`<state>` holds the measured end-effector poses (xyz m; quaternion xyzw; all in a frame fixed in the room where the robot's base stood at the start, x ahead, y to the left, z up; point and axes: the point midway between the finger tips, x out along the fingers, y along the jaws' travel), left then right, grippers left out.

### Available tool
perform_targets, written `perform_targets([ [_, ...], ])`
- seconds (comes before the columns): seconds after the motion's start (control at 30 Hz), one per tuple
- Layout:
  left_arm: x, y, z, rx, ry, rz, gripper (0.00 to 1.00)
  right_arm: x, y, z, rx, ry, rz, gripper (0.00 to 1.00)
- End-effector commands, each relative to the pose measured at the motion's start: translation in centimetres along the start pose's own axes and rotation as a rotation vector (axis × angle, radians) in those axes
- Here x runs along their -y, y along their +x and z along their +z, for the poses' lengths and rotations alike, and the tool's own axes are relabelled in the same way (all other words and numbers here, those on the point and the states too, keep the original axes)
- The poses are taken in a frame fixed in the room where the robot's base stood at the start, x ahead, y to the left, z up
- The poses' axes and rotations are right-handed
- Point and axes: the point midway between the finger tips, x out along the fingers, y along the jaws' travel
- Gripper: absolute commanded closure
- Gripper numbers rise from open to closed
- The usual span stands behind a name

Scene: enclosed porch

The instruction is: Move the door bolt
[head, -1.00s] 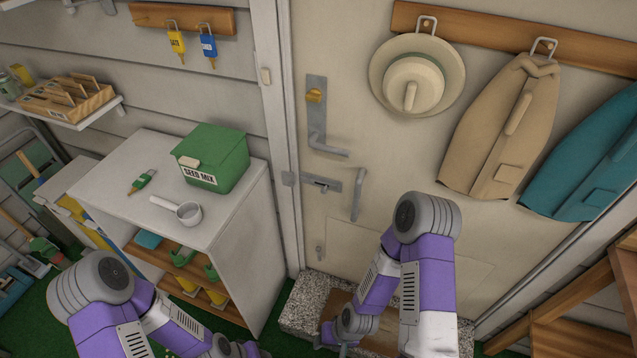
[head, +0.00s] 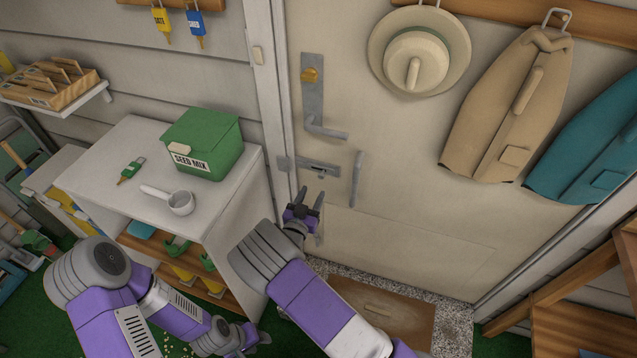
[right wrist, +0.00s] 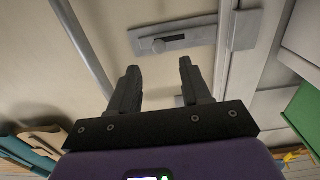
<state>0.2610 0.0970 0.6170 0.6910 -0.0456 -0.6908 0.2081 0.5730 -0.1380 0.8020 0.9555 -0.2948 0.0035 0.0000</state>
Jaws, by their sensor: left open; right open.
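The door bolt (head: 318,170) is a grey metal slide on a plate on the cream door, below the lever handle (head: 326,131). Its keeper (head: 284,163) is on the frame to its left. My left gripper (head: 250,338) is open, low near the cabinet.
A vertical pull handle (head: 357,179) stands on the door right of the bolt. A white cabinet (head: 135,180) with a green seed box (head: 203,140) and scoop (head: 178,202) is at left. A hat (head: 416,58) and coats hang at upper right. A doormat (head: 395,310) lies below.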

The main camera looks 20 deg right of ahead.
Motion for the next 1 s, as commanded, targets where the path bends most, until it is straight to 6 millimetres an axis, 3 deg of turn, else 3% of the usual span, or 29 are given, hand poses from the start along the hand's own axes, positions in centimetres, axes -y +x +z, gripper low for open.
perform_targets([
  [0.33, 0.4, 1.1, -0.1, 0.000, 0.000, 0.000, 0.57, -0.1, 5.3, 0.3, 0.004, 0.000, 0.002, 0.52],
  [0.73, 0.5, 1.2, -0.1, 0.000, 0.000, 0.000, 0.57, -0.1, 6.4, 0.2, 0.006, -0.003, -0.001, 0.52],
  [0.77, 0.5, 1.2, -0.1, 0.000, 0.000, 0.000, 0.57, -0.1, 6.4, 0.2, 0.006, -0.003, -0.001, 0.54],
  [1.0, 0.5, 1.2, -0.1, 0.000, 0.000, 0.000, 0.57, -0.1, 6.4, 0.2, 0.006, -0.002, -0.001, 0.91],
])
